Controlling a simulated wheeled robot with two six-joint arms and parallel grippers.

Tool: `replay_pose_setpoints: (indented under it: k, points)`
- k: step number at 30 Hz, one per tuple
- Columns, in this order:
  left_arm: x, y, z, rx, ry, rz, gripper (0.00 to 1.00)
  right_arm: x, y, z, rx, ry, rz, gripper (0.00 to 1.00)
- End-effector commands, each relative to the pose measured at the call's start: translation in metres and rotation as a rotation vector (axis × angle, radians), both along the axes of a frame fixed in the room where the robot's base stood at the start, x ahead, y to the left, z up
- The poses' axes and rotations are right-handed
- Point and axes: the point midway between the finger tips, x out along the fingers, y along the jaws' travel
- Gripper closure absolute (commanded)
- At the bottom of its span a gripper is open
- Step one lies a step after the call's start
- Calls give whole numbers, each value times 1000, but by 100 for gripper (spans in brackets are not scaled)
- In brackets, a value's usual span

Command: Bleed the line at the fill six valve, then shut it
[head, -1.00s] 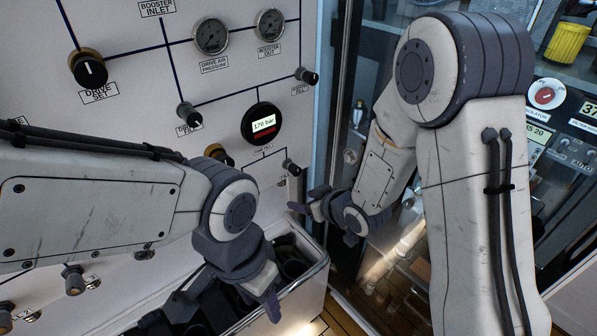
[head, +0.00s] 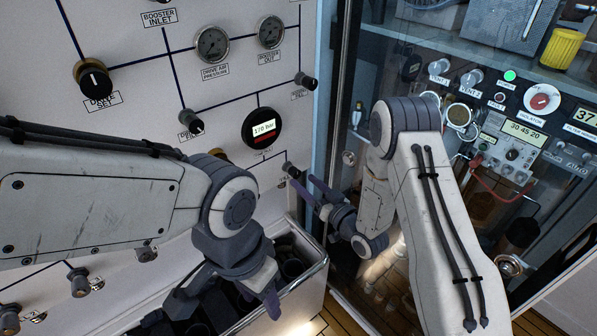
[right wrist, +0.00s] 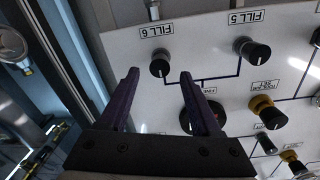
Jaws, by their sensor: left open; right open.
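The fill six valve is a black round knob (right wrist: 160,65) beside the FILL 6 label (right wrist: 156,31) in the upside-down right wrist view. In the head view it appears to be the small black knob (head: 290,169) below the round gauge. My right gripper (head: 305,192) is open and empty, just below and right of that knob. In the right wrist view its fingers (right wrist: 159,75) point toward the panel, with the knob showing between their tips but beyond them. My left gripper (head: 222,308) is open and empty at lower left, over an open bin.
The black gauge (head: 262,127) reads about 170 bar. A FILL 5 knob (right wrist: 256,51) sits beside fill six. The open white bin (head: 312,277) stands below the panel. A glass-fronted cabinet edge (head: 346,100) is close on the right.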

Motion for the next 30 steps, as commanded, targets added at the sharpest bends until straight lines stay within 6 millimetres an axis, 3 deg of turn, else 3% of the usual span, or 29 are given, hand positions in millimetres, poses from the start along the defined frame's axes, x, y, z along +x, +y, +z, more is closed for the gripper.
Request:
replay_pose_setpoints:
  k: [7,18,19,23,24,30]
  points:
    - [0,0,14,0,0,1,50,27,19,1,-1,-1,0,35]
    - [0,0,15,0,0,1,50,33,23,0,-1,1,-1,35]
    - [0,0,15,0,0,1,50,33,23,0,-1,1,-1,43]
    - [0,0,15,0,0,1,50,33,22,0,-1,1,-1,93]
    - [0,0,15,0,0,1,50,33,23,0,-1,1,-1,100]
    - [0,0,13,0,0,1,50,33,23,-1,-5,-3,0,100]
